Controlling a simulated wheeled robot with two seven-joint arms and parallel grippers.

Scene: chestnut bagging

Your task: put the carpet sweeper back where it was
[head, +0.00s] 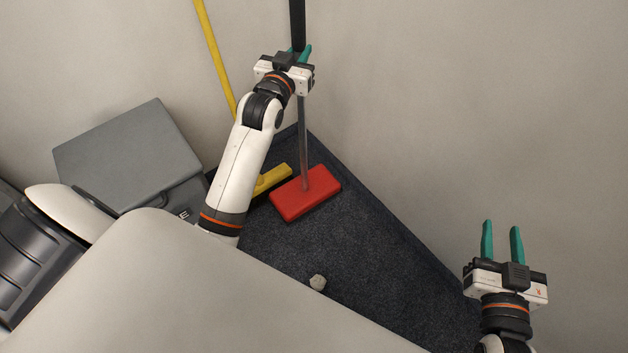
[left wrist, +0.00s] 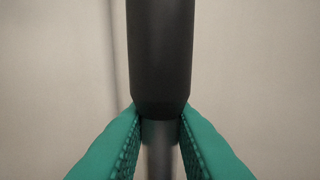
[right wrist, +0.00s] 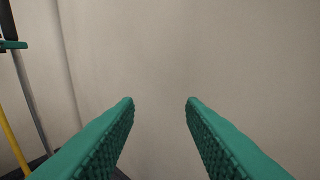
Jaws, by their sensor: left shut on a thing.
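The carpet sweeper has a red rectangular head (head: 306,194) on the dark carpet by the wall corner, and a grey upright pole with a black grip (head: 297,24). My left gripper (head: 300,53) is shut on the pole around the lower end of the black grip. In the left wrist view the green fingers press on both sides, just at the black grip's (left wrist: 160,60) lower edge. The sweeper stands nearly upright. My right gripper (head: 502,240) is open and empty at the right, in front of the bare wall; its fingers are spread in the right wrist view (right wrist: 160,105).
A yellow broom (head: 268,180) leans in the corner, left of the sweeper, its handle passing behind my left arm. A grey lidded bin (head: 128,155) stands at the left. Walls close in behind and at right.

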